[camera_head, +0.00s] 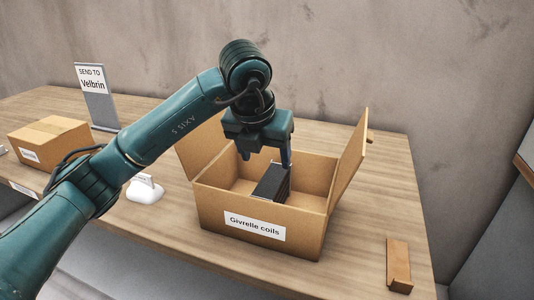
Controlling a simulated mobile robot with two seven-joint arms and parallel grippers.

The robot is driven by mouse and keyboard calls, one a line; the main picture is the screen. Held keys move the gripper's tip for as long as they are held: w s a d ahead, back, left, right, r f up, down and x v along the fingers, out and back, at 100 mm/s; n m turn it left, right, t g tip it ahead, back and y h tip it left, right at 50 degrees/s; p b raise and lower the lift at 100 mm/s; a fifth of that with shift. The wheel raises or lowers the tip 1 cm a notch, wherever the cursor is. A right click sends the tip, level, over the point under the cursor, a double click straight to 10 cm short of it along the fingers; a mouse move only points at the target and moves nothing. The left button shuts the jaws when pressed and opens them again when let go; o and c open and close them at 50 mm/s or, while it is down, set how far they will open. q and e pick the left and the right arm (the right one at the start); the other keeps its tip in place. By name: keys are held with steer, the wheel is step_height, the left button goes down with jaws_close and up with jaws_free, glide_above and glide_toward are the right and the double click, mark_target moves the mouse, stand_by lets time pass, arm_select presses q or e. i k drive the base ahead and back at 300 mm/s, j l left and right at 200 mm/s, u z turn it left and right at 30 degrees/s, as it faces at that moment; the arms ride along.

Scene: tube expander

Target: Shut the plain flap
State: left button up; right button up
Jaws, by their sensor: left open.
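An open cardboard box (214,210) stands on the table, with a white "Givrelle coils" label on its front wall. Its left flap (200,146) stands up and leans outward. Its right flap (349,157) also stands up, tilted outward. A black block-like item (271,183) sits inside the box. My left gripper (266,160) is open above the box, between the flaps, fingers pointing down over the black item. My right gripper is not in view.
A closed, taped box (48,138) stands at the left. Behind it is a "SEND TO Velbrin" sign (97,102). A small white holder (145,192) stands left of the open box. A brown piece (398,265) lies at the front right.

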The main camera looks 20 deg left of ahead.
mark_target(352, 158)
steer(key=k, duration=1)
